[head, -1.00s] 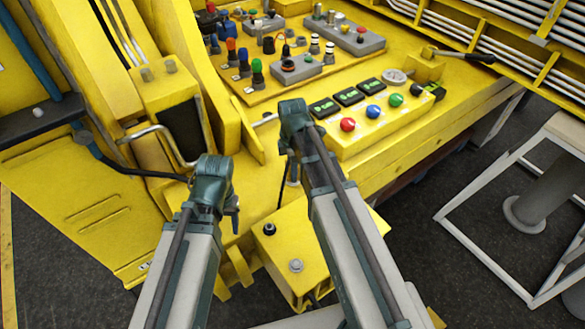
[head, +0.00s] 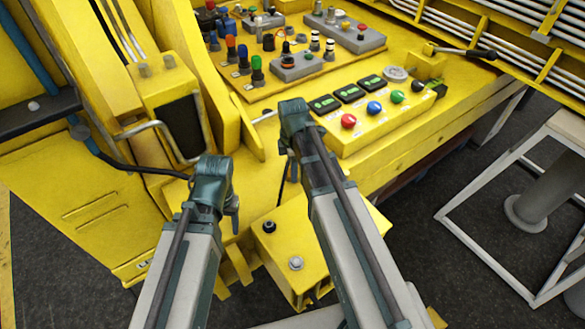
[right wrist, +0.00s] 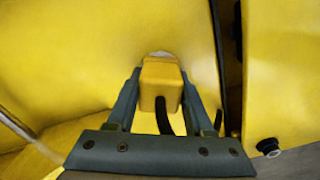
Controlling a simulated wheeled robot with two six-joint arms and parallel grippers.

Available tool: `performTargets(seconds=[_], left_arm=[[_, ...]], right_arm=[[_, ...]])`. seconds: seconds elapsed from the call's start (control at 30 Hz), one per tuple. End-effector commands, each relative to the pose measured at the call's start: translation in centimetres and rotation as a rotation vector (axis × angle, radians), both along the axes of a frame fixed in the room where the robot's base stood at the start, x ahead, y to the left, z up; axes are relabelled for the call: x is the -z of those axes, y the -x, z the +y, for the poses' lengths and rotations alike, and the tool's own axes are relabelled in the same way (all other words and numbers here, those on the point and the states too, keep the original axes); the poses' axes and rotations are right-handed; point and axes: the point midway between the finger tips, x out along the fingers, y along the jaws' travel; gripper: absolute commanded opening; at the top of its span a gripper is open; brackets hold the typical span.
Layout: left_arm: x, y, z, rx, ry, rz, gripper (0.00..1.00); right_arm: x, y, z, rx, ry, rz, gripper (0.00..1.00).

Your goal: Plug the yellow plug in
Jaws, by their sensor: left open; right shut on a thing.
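The yellow plug (right wrist: 158,82) is between the two fingers of my right gripper (right wrist: 160,92), which is shut on it, in the right wrist view. A black cable (right wrist: 163,115) comes from the plug's near end. A pale round spot (right wrist: 160,54) shows just past the plug on a yellow surface; whether the plug touches it or enters it I cannot tell. In the head view my right gripper (head: 284,146) is beside the yellow console's front, and the plug is hidden there. My left gripper (head: 234,204) is open, lower left, mostly hidden by its wrist.
A button box (head: 385,124) with coloured buttons and a panel of switches (head: 225,84) stand on the console beyond the arms. A bent metal handle (head: 158,128) is at left. A yellow box (head: 325,262) with two knobs lies below the right arm. A white frame (head: 490,185) stands at right.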

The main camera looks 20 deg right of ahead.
Motion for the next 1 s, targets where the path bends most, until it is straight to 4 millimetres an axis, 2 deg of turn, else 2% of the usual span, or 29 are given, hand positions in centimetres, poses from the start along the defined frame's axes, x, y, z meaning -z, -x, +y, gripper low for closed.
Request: performTargets(seconds=[0.33,0.37,0.53,1.0], left_arm=[[0.21,0.00,0.00,0.000,0.000,0.000,0.60],[0.21,0.00,0.00,0.000,0.000,0.000,0.60],[0.21,0.00,0.00,0.000,0.000,0.000,0.60],[-0.44,0.00,0.00,0.000,0.000,0.000,0.60]], right_arm=[[0.21,0.03,0.00,0.000,0.000,0.001,0.00],[0.21,0.05,0.00,0.000,0.000,0.001,0.58],[0.21,0.03,0.01,0.000,0.000,0.001,0.87],[-0.44,0.00,0.00,0.000,0.000,0.000,0.87]])
